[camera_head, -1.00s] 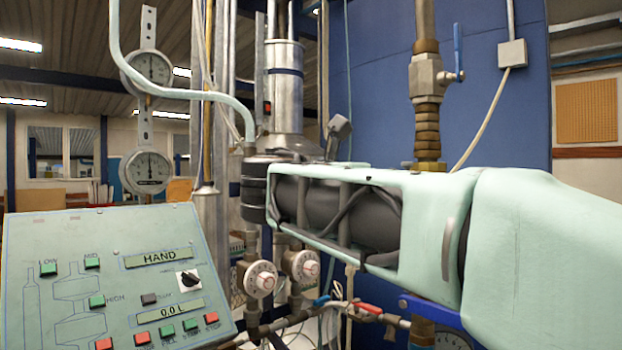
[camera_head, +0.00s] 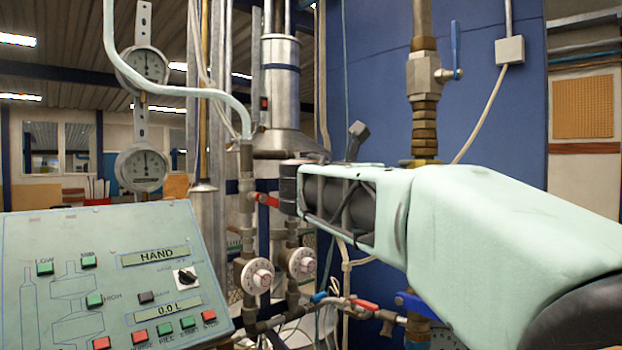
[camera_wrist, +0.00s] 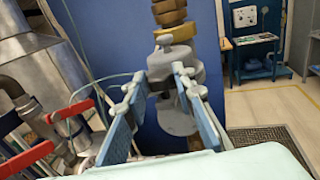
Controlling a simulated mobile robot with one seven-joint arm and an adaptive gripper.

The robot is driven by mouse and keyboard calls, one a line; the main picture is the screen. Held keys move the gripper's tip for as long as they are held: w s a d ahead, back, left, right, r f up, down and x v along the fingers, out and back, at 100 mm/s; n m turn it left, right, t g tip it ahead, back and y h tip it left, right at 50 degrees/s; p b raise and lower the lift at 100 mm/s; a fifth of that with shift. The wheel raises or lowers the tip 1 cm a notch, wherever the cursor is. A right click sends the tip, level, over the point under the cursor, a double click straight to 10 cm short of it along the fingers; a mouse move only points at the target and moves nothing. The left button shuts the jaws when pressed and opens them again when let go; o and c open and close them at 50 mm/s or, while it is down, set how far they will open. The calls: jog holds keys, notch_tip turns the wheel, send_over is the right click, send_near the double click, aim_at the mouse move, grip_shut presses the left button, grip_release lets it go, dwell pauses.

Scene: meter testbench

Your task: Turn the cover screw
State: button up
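In the wrist view my gripper (camera_wrist: 159,78) is open, its two blue-padded fingers apart with nothing held between them. A grey meter body (camera_wrist: 180,64) lies beyond the fingertips, below a brass fitting. A small knob (camera_wrist: 165,41) sits on its top; I cannot tell whether this is the cover screw. A round grey disc (camera_wrist: 178,118), which looks like a cover, shows between the fingers, partly hidden by the right one. I cannot tell whether the fingers touch the meter. In the head view my arm hides the meter, and the gripper itself is not clearly visible.
The head view shows a control panel (camera_head: 110,270) at lower left, two gauges (camera_head: 142,168) and a vertical brass pipe (camera_head: 424,120) with a blue-handled valve. Red valve handles (camera_wrist: 68,104) stand left of the gripper in the wrist view. Open floor (camera_wrist: 268,103) lies right.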

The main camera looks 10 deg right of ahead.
grip_shut()
jog(key=shift+w+r+h+p, duration=0.1)
jog(key=shift+h+p, duration=0.2)
jog(key=shift+p, duration=0.25)
jog(key=shift+w+a+m+g+h+p, duration=0.1)
jog(key=shift+w+m+g+h+p, duration=0.15)
jog(key=shift+m+g+h+p, duration=1.15)
jog(key=shift+w+a+m+g+h+p, duration=0.15)
jog(key=shift+w+m+g+h+p, duration=0.2)
jog(key=shift+m+g+p, duration=2.1)
jog(key=shift+w+a+m+g+h+p, duration=0.15)
jog(key=shift+m+g+h+p, duration=0.8)
jog(key=shift+g+p, duration=1.8)
jog(key=shift+w+m+g+b, duration=0.1)
jog(key=shift+m+g+b, duration=0.2)
jog(key=shift+m+g, duration=0.55)
jog(key=shift+n+g, duration=0.25)
jog(key=o, duration=0.6)
grip_release()
